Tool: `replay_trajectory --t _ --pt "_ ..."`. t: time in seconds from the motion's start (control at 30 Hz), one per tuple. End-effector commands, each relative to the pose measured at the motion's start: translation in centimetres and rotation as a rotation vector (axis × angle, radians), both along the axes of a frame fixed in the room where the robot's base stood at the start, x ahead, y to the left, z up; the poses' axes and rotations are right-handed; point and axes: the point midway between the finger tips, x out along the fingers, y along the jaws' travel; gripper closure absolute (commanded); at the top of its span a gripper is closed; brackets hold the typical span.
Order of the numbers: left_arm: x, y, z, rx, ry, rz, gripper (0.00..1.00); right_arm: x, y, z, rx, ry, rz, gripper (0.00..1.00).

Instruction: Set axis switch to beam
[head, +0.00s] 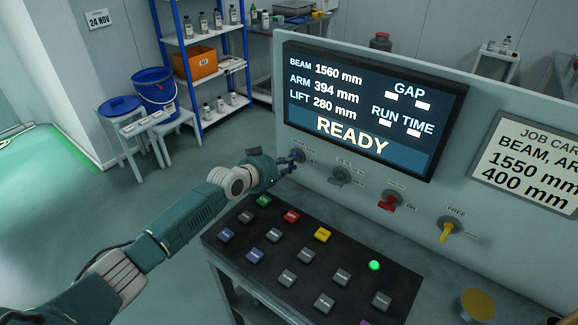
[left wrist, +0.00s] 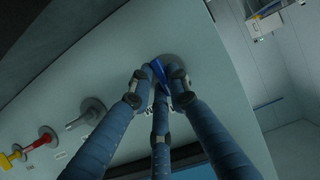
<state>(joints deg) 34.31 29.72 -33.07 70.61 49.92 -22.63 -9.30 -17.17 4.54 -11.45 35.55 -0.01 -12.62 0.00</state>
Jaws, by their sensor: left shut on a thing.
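The axis switch (head: 298,155) is the leftmost of several switches on the panel, below the screen. In the left wrist view its blue handle (left wrist: 159,72) stands tilted between my fingertips. My left gripper (head: 288,164) is at this switch and is shut on the blue handle; in the wrist view its fingers (left wrist: 160,84) close around it. The fingers and wrist partly hide the dial and its labels, so I cannot tell which position it points to. The screen (head: 360,110) reads BEAM 1560 mm, ARM 394 mm, LIFT 280 mm, READY. My right gripper is out of view.
To the right are a grey switch (head: 340,176), a red switch (head: 389,201) and a yellow one (head: 447,232). A sloped button console (head: 310,262) lies below my left wrist. A job card (head: 535,165) hangs at right. Open floor lies left.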

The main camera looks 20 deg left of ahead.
Motion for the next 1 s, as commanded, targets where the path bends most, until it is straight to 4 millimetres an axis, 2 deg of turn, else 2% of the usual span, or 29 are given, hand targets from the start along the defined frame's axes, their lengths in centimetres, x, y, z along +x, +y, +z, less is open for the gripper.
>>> replay_trajectory --t 0.33,0.37,0.43,0.77,0.87,1.0 --pt "-0.1 -0.1 -0.1 -0.003 0.004 0.0 1.0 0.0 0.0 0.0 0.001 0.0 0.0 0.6" --pt "-0.1 -0.1 -0.1 -0.003 0.004 0.0 0.77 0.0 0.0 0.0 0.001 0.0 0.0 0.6" --pt "-0.1 -0.1 -0.1 -0.003 0.004 0.0 0.65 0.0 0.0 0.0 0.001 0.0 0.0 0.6" --pt "-0.2 0.0 0.1 -0.003 0.001 0.0 0.65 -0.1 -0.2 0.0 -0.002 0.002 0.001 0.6" --pt "-0.8 0.3 0.3 -0.002 0.002 0.0 0.65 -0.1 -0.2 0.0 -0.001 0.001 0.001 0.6" --pt "-2.6 1.0 1.0 0.001 0.002 0.0 0.65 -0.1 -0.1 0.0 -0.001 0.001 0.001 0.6"
